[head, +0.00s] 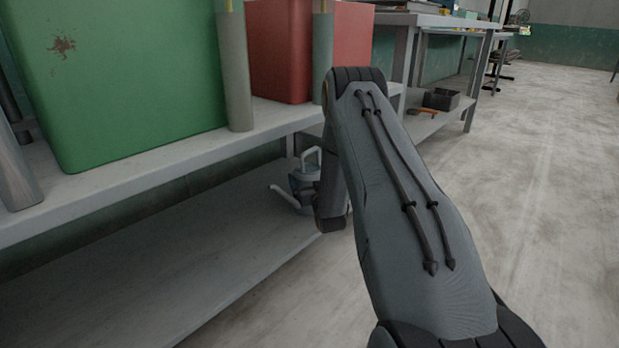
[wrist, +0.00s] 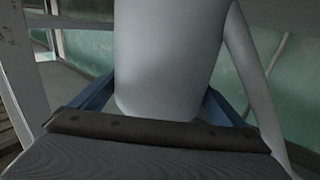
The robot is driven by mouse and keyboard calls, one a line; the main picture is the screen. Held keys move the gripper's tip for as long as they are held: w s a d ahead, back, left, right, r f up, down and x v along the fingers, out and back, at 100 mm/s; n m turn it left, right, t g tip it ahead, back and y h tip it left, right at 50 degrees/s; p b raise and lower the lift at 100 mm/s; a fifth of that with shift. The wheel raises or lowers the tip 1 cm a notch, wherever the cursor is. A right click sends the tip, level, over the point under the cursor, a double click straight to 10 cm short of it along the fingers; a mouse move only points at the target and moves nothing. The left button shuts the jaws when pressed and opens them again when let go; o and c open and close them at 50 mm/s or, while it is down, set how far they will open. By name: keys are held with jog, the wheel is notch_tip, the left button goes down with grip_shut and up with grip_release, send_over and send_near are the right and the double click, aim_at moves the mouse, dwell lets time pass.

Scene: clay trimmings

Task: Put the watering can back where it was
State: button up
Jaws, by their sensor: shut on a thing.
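The watering can (wrist: 168,55) is pale grey and fills the middle of the wrist view, with a long curved part running down at the right. My gripper (wrist: 155,103) is shut on it, with a blue finger on each side of its body. In the head view, the watering can (head: 284,195) shows small beside my arm's end, by the right end of the lower shelf (head: 190,265). Its spout points left and its handle is up. My arm hides part of it. I cannot tell whether its base touches the shelf.
A green bin (head: 130,80) and a red bin (head: 285,55) stand on the upper shelf (head: 150,172) above. The lower shelf is bare where I see it. Another bench at the back right holds a dark box (head: 441,99) low down. The floor at right is clear.

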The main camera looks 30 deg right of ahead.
jog(key=o, duration=1.7)
jog(key=shift+f, duration=0.1)
jog(key=shift+o, duration=0.2)
jog(key=p+v, duration=0.5)
jog(key=v, duration=0.7)
